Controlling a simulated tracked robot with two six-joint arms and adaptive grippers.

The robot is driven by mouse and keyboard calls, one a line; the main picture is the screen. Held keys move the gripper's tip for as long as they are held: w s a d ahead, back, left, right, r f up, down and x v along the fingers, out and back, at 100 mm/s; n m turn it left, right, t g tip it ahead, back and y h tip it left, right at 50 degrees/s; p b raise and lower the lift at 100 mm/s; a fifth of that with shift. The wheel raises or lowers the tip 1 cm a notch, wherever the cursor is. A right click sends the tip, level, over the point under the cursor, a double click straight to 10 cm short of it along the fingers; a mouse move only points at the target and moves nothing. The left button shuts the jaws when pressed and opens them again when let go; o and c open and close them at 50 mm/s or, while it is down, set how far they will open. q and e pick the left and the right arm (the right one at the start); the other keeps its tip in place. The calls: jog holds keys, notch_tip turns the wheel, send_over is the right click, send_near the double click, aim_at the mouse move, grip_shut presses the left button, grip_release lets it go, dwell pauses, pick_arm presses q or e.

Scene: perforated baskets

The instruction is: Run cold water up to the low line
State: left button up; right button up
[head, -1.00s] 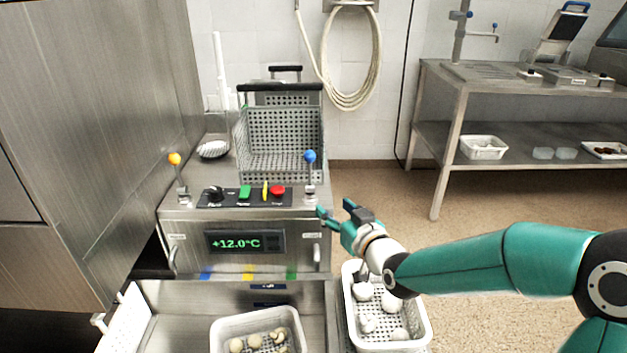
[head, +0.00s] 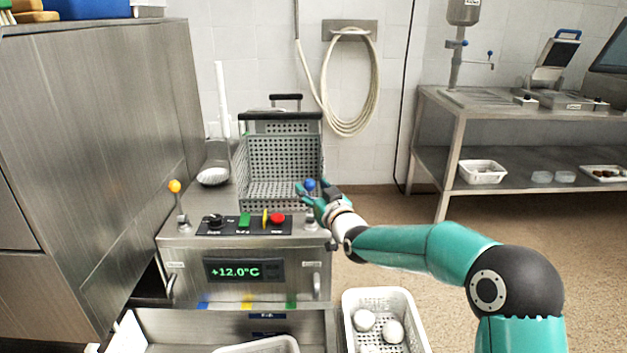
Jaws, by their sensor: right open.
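The steel machine's front panel carries a blue-knobbed lever (head: 309,185) on the right and an orange-knobbed lever (head: 175,187) on the left. My right gripper (head: 307,194) is open at the blue knob, its fingers around or just beside it; I cannot tell whether they touch it. The display (head: 245,269) reads +12.0°C. A black dial (head: 215,220), a green button (head: 244,219), a yellow marker and a red button (head: 277,218) sit between the levers. The basin (head: 165,330) is below the panel; no water level shows. My left gripper is out of view.
A perforated steel basket (head: 280,160) stands behind the panel. A white basket (head: 350,322) with white round items is at the lower right. A coiled hose (head: 350,80) hangs on the wall. A steel table (head: 480,100) stands at the back right, with open floor before it.

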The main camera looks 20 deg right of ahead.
jog(key=shift+w+a, duration=0.15)
jog(key=shift+w, duration=1)
jog(key=shift+c, duration=0.2)
grip_shut()
